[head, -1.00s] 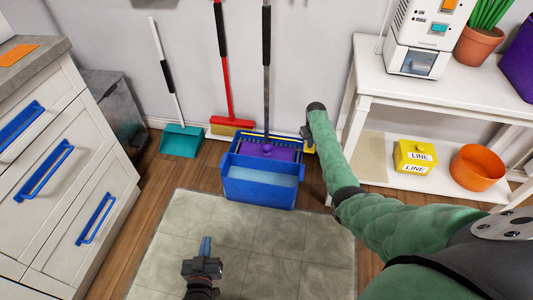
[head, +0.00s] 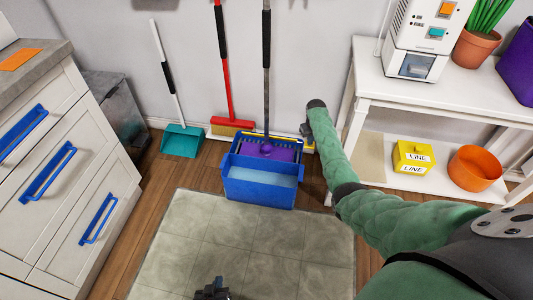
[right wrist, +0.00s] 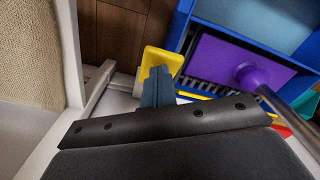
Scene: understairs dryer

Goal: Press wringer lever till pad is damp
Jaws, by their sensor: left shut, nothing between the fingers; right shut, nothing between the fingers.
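The blue mop bucket (head: 258,193) stands on the floor near the wall, with water in its front part. The purple mop pad (head: 283,153) lies in the wringer at its back and also shows in the right wrist view (right wrist: 222,65). The yellow wringer lever (right wrist: 163,62) is at the bucket's side. My right gripper (right wrist: 157,84) is shut and empty, its fingertips over the lever; I cannot tell whether they touch. The arm hides part of the lever in the head view. My left gripper (head: 214,284) is shut and empty, low at the bottom edge.
A grey mat (head: 240,240) lies in front of the bucket. A teal dustpan (head: 182,141) and a red-handled broom (head: 224,70) lean at the wall. White drawers (head: 70,190) stand left; a white shelf table (head: 460,105) stands right, close to my right arm.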

